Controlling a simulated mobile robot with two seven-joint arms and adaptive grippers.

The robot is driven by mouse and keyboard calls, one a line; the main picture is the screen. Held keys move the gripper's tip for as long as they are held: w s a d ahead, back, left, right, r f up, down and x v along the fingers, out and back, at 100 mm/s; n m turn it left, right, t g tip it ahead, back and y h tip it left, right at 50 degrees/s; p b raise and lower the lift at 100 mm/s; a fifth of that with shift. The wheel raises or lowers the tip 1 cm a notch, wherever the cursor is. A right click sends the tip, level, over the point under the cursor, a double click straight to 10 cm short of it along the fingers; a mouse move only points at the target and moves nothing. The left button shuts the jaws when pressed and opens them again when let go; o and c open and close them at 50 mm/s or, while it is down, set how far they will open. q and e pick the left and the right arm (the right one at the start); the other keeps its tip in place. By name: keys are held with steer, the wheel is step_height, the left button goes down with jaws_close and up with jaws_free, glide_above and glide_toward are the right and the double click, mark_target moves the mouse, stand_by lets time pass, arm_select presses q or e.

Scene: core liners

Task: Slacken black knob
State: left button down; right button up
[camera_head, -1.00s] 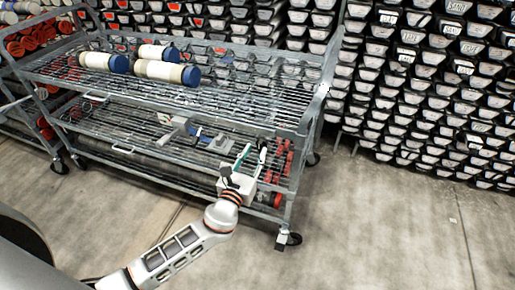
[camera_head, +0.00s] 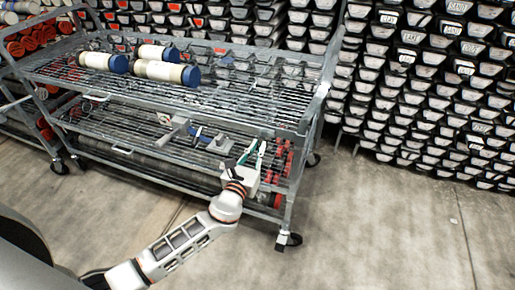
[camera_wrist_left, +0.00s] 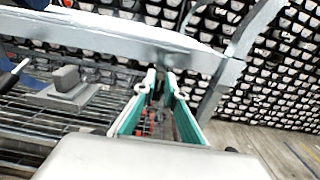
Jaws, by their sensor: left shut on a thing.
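My left gripper (camera_head: 257,147) reaches in over the right end of the cart's middle shelf. In the left wrist view its green-and-white fingers (camera_wrist_left: 160,82) close in on each other towards the tips. A small dark thing sits between the tips, and I take it for the black knob; its shape is mostly hidden by the fingers. My right gripper is not in view.
The grey wire-shelf cart (camera_head: 308,118) carries white tubes with blue caps (camera_head: 165,72) on top. A grey fixture (camera_wrist_left: 72,88) lies on the shelf left of the fingers. Red items (camera_head: 283,158) are close to the right. Stacked core liners (camera_head: 430,80) stand behind; the front floor is clear.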

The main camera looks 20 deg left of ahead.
arm_select(q)
steer(key=shift+f+n, duration=0.1)
steer(key=shift+n, duration=0.2)
steer(key=n, duration=0.1)
steer(key=n+b, duration=0.1)
steer(key=n, duration=0.1)
steer(key=shift+a+f, duration=0.1)
steer(key=shift+a, duration=0.15)
steer(key=shift+a+f+n+b, duration=0.2)
steer(key=shift+f+n+b, duration=0.15)
steer(key=shift+n, duration=2.5)
steer(key=shift+a+f+n+b, duration=0.3)
steer(key=shift+n+b, duration=0.2)
steer(key=shift+n, duration=2.4)
steer(key=shift+a+f+n+b, duration=0.15)
steer(key=shift+f+n+b, duration=0.2)
steer(key=shift+n, duration=2.5)
steer(key=c, duration=2.1)
jaws_free()
